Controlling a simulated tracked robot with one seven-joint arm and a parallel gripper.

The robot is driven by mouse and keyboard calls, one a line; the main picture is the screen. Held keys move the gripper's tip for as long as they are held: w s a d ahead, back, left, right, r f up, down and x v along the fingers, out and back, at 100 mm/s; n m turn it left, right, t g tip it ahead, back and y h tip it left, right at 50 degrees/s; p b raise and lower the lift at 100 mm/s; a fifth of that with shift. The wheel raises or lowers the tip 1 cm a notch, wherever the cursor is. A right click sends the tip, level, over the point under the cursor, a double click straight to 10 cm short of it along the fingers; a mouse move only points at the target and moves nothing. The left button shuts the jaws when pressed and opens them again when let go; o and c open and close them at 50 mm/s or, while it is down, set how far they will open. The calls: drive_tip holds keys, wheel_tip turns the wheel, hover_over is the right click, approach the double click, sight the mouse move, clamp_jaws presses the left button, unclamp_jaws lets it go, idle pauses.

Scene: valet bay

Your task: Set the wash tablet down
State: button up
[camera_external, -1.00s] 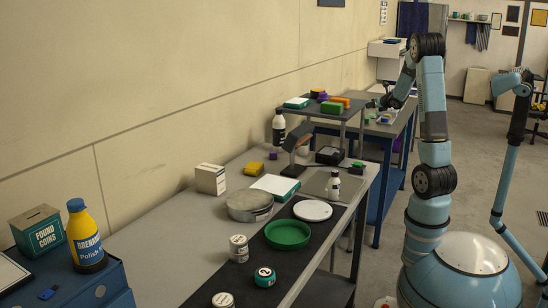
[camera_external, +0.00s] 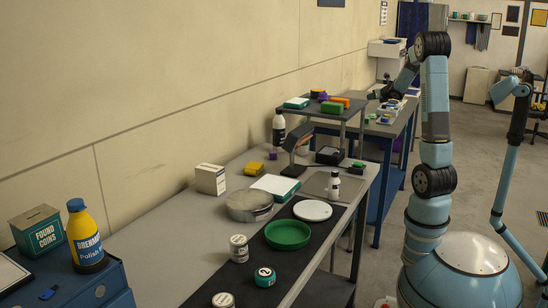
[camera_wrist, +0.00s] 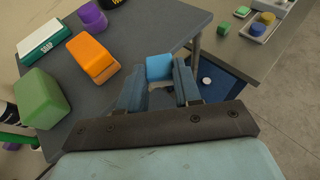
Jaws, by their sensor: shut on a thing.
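A light blue block, which I take as the wash tablet (camera_wrist: 159,67), sits between the fingertips of my gripper (camera_wrist: 160,84) in the wrist view. The fingers are shut on it. It is held in the air near the edge of the dark raised shelf (camera_wrist: 140,28). In the external view my gripper (camera_external: 381,93) is at the far end of the bench, behind the raised shelf. The tablet is too small to make out there.
On the raised shelf are an orange block (camera_wrist: 92,57), a green block (camera_wrist: 41,98), a white-and-green soap box (camera_wrist: 44,43) and a purple piece (camera_wrist: 92,17). A tray (camera_wrist: 262,30) with coloured pieces stands on the neighbouring table. The shelf beside the orange block is bare.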

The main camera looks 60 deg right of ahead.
drive_tip(key=w+a+n+t+y, duration=0.1)
drive_tip(key=w+a+n+y, duration=0.1)
drive_tip(key=a, duration=0.4)
drive_tip(key=w+a+r+n+t+y, duration=0.1)
drive_tip(key=w+a+n+y, duration=0.1)
drive_tip(key=w+a, duration=0.3)
drive_tip(key=w+a+n+t+y, duration=0.1)
drive_tip(key=w+a+n+y, duration=0.2)
drive_tip(key=a, duration=0.4)
drive_tip(key=shift+w+a+r+y, duration=0.1)
drive_tip(key=shift+w+r+y, duration=0.25)
drive_tip(key=shift+w, duration=0.2)
drive_tip(key=w+a+n+y, duration=0.2)
drive_tip(key=a+n+y, duration=0.25)
drive_tip(key=a, duration=0.65)
drive_tip(key=n+g+y, duration=0.8)
drive_tip(key=n+y, duration=0.1)
drive_tip(key=n, duration=0.1)
hover_over(326, 178)
drive_tip(key=f, duration=0.2)
drive_tip(key=shift+d+f, duration=0.2)
drive_tip(key=shift+f, duration=10.9)
drive_tip(key=shift+f, duration=0.1)
